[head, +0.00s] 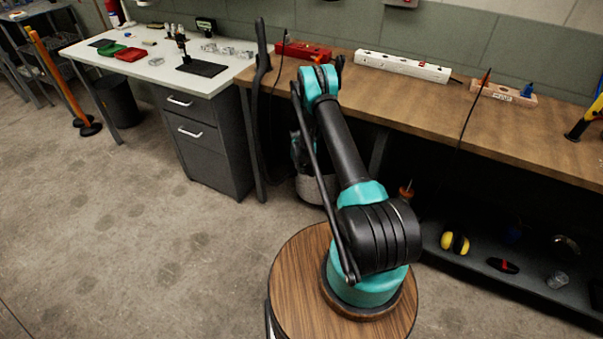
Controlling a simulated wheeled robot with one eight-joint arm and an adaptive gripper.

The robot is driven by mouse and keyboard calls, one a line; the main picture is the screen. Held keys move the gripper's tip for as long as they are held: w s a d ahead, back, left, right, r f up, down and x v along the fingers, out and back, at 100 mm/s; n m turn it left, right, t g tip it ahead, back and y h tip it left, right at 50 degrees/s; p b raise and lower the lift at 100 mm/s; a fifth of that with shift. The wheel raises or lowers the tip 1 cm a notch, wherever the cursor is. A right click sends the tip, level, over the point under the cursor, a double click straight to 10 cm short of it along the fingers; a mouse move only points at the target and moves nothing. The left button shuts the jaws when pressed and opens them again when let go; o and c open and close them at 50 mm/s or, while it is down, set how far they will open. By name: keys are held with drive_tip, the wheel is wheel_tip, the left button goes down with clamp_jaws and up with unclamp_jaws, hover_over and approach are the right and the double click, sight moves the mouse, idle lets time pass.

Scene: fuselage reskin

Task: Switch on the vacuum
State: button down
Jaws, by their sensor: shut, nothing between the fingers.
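A grey canister (311,190), which looks like the vacuum, stands on the floor under the front edge of the wooden bench. My arm covers much of it, and no switch on it can be made out. A black upright tube with a hooked top (263,65), perhaps its hose or wand, rises beside the bench's left end. My arm reaches up from the round wooden base and bends over at the top. Teal and black parts show low behind it, just above the canister. My gripper's fingers are hidden there, so contact with the canister cannot be told.
The wooden bench (440,112) holds a red case (303,51), a white power strip (402,66) and a small wooden block (503,93). A grey drawer cabinet (205,142) stands left of the canister. Yellow earmuffs (455,243) lie on the lower shelf.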

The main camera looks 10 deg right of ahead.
drive_tip(key=shift+w+d+f, duration=0.15)
drive_tip(key=shift+w, duration=0.1)
drive_tip(key=shift+r, duration=0.85)
